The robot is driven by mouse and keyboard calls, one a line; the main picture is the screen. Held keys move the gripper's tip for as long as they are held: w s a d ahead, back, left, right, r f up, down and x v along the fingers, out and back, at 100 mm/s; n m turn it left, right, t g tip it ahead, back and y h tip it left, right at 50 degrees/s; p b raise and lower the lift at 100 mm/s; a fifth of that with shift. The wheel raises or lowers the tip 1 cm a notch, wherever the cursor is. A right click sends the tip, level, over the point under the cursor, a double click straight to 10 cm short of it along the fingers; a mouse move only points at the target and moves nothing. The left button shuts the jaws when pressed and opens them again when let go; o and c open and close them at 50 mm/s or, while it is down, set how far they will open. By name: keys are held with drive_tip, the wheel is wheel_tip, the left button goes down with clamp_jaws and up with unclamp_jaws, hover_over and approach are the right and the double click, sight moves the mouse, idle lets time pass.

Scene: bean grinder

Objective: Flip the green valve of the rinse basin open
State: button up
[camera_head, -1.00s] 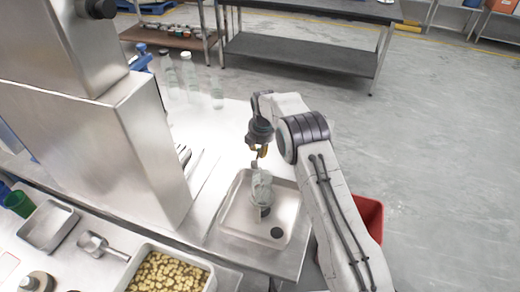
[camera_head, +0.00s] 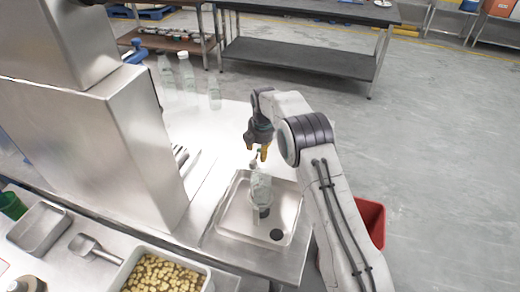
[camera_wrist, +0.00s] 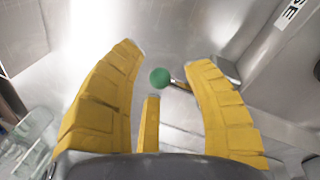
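The steel rinse basin (camera_head: 228,222) is set in the counter in the head view. My gripper (camera_head: 257,149) is above its back edge, pointing down. The fingers are spread apart and none is clearly closed on the knob. I cannot tell whether the right finger touches the lever. In the head view, the green knob cannot be made out under my gripper.
A clear, bottle-like object (camera_head: 260,188) stands at the basin. Clear bottles (camera_head: 188,75) stand behind to the left. A tall steel machine (camera_head: 130,150) fills the left side. A tray of beans (camera_head: 163,275) and a scoop (camera_head: 92,247) are in front. A red bin (camera_head: 371,220) stands right of the counter.

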drive_tip(key=shift+r, duration=0.1)
wheel_tip(320, 180, up, 12)
drive_tip(key=s, duration=0.2)
drive_tip(key=shift+s+d+f, duration=0.15)
drive_tip(key=shift+d+f, duration=0.05)
drive_tip(key=shift+d, duration=0.05)
idle(0.3)
idle(0.4)
drive_tip(key=s+d+r+m+t, duration=0.1)
drive_tip(key=s+d+r+m, duration=0.35)
drive_tip(key=s+r, duration=0.35)
drive_tip(key=s+d+r+m, duration=0.4)
drive_tip(key=s+r+m, duration=0.15)
drive_tip(key=s, duration=0.45)
drive_tip(key=s+d+f+m, duration=0.2)
drive_tip(key=s+m, duration=0.3)
drive_tip(key=s, duration=0.6)
drive_tip(key=s+d+f+m, duration=0.1)
drive_tip(key=s+f+m, duration=0.2)
drive_tip(key=s, duration=0.7)
drive_tip(key=shift+s+d+m+t, duration=0.35)
drive_tip(key=shift+s+m+t, duration=0.05)
drive_tip(key=shift+m, duration=0.7)
